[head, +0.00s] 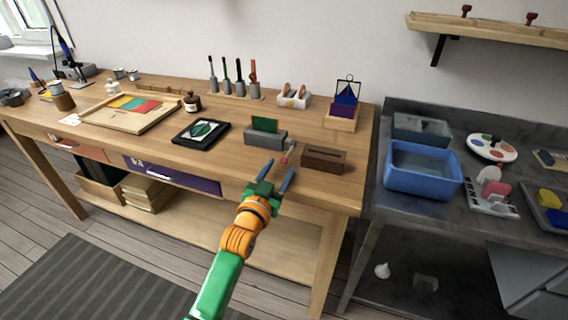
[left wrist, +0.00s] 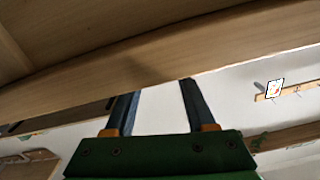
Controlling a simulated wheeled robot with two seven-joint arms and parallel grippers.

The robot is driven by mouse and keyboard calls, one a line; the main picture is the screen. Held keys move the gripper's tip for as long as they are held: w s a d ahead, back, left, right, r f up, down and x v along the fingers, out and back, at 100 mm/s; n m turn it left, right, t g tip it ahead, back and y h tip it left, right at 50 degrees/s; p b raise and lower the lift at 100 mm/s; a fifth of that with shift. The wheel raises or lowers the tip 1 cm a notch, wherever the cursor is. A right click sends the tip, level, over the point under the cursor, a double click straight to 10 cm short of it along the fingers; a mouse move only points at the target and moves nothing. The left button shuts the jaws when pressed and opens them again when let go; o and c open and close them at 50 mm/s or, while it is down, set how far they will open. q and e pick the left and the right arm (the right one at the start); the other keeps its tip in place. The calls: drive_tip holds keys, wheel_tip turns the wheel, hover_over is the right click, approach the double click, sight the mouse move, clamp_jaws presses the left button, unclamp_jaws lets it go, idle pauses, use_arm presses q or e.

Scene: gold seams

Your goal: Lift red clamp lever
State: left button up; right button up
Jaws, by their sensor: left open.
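A grey clamp (head: 265,138) stands near the front edge of the wooden workbench, with a green plate upright in it. Its lever (head: 285,160) shows as a small red tip on a pale stem at the clamp's right end. My left gripper (head: 279,170) is open and empty at the bench's front edge, just below the lever in the head view. Whether it touches the lever cannot be told. In the left wrist view, the two fingers (left wrist: 157,92) are apart with nothing between them; the lever is not visible there. My right gripper is not in view.
A brown slotted wooden block (head: 324,160) sits close to the right of the lever. A black framed tile (head: 201,132) lies to the left. The bench edge (left wrist: 150,60) crosses the left wrist view close up. A blue basin (head: 422,183) stands on the grey counter at right.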

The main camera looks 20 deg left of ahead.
sight(283, 163)
use_arm(q)
drive_tip(key=shift+w+d+b, duration=0.1)
drive_tip(key=shift+w+b, duration=0.2)
drive_tip(key=shift+w, duration=1.65)
clamp_jaws()
